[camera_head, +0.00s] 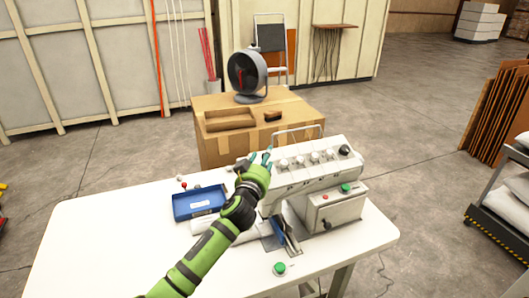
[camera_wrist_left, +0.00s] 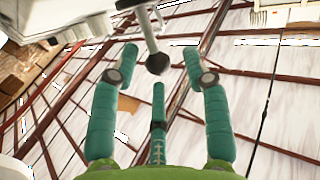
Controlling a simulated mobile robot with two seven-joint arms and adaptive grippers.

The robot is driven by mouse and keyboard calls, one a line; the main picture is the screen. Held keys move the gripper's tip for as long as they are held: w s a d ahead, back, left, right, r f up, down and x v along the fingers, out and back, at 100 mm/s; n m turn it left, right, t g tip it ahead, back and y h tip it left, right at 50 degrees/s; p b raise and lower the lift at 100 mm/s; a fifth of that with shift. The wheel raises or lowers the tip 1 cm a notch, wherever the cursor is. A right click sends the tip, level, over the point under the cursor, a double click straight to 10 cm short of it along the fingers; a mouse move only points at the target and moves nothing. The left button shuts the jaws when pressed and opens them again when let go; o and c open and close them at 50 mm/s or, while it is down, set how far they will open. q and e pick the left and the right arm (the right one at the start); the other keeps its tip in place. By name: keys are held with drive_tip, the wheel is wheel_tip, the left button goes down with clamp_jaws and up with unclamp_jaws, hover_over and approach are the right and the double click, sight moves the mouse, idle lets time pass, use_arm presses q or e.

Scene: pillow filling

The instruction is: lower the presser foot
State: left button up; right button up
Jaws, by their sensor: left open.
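The white sewing machine (camera_head: 325,172) stands on the white table, with dials along its top and a control box on its side. My green left gripper (camera_head: 262,160) is at the left end of the machine's head, with its teal fingers spread. In the left wrist view the gripper (camera_wrist_left: 160,52) is open. A metal lever with a dark round knob (camera_wrist_left: 157,64) reaches down between its fingertips; I see no clear grip on it. The presser foot cannot be made out; my arm covers part of that area. My right gripper is not in view.
A blue tray (camera_head: 188,208) lies on the white table (camera_head: 90,240), left of my arm. A green button (camera_head: 280,268) sits near the table's front. A cardboard box (camera_head: 217,150) with a fan (camera_head: 246,74) stands behind. The table's left part is clear.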

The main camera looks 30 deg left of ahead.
use_arm(q)
drive_tip(key=shift+w+a, duration=0.1)
drive_tip(key=shift+w, duration=0.55)
drive_tip(key=shift+w+a+f, duration=0.1)
drive_tip(key=shift+w+f, duration=0.05)
drive_tip(key=shift+w, duration=0.3)
drive_tip(key=shift+s, duration=0.1)
clamp_jaws()
